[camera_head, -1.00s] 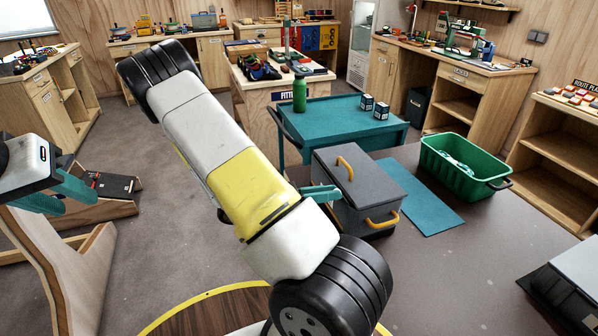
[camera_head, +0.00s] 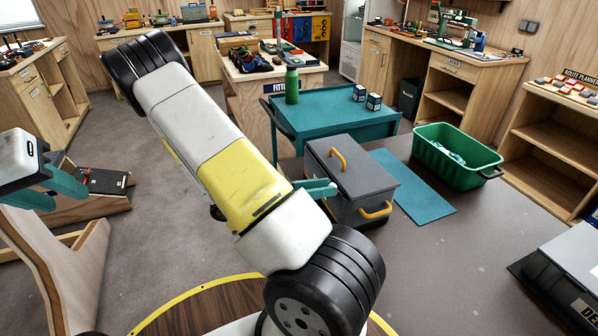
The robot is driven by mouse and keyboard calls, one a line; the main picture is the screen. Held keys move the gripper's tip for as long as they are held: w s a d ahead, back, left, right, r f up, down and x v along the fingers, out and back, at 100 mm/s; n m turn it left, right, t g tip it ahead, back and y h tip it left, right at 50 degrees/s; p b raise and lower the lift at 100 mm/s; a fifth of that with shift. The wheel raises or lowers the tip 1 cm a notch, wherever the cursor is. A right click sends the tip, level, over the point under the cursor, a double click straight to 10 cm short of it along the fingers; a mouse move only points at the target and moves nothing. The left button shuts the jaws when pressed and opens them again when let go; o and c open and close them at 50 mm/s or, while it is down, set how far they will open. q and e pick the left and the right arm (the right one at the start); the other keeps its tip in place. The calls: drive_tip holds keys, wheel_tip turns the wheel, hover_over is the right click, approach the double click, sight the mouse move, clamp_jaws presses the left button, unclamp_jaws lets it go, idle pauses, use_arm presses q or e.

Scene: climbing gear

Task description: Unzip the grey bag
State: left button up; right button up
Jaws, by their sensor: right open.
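The grey bag (camera_head: 365,172) looks like a dark grey box with a yellow handle on top and another on its front side. It stands closed on the brown table (camera_head: 460,270). I cannot make out its zip. My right gripper (camera_head: 318,187) shows only as teal finger parts at the bag's left front side; my own white and yellow arm hides the rest. Whether it touches the bag cannot be told. My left gripper (camera_head: 50,190) is at the left edge, its teal fingers apart and empty, far from the bag.
A teal mat (camera_head: 415,190) lies right of the bag, with a green crate (camera_head: 447,165) beyond it. A grey case (camera_head: 570,270) stands at the lower right. A teal cart (camera_head: 335,122) with a green bottle (camera_head: 291,86) stands behind. The table's front middle is clear.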

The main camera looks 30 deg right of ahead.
drive_tip(key=v, duration=0.7)
drive_tip(key=shift+a, duration=0.25)
